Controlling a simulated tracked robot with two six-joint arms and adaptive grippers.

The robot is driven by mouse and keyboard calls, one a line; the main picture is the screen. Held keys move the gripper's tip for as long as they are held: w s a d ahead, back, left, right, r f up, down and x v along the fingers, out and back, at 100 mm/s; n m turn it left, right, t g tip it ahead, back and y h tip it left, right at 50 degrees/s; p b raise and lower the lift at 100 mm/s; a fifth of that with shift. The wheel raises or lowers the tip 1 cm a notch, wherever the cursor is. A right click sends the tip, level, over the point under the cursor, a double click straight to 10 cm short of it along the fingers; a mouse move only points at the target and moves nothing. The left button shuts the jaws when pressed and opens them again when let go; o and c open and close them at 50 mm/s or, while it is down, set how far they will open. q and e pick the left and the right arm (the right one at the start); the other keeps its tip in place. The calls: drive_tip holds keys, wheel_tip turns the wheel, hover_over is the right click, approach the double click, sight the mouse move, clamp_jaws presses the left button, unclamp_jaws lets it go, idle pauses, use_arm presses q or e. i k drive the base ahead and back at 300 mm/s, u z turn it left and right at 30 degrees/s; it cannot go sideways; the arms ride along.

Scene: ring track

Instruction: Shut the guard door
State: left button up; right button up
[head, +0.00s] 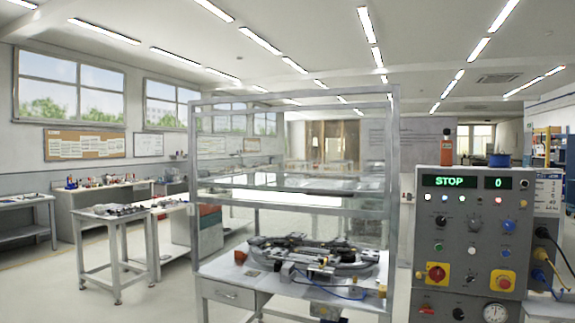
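The guard (393,155) is a tall grey metal frame with clear panels around a workbench in the middle of the head view. The guard door (290,211) seems to be the clear, metal-edged front panel, with its lower rail well above the bench top. Below that rail, the front looks uncovered. The ring track (330,262), a dark oval with small fixtures, lies on the bench under it. I cannot tell for sure where the door's edges or handle are. Neither of my grippers is in view.
A grey control panel (470,250) at the right shows STOP and 0, with several buttons, knobs and a gauge. A blue cable (335,292) lies at the bench's front. A small table (110,213) stands at the left. Floor between them is clear.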

sight(379, 216)
drive_tip(key=u, duration=0.25)
drive_tip(key=i, duration=0.15)
drive_tip(key=z, duration=0.4)
drive_tip(key=k, duration=0.5)
drive_tip(key=u, duration=0.1)
drive_tip(key=i, duration=1.05)
drive_tip(key=z, duration=0.35)
drive_tip(key=i, duration=1.85)
drive_tip(key=u, duration=0.25)
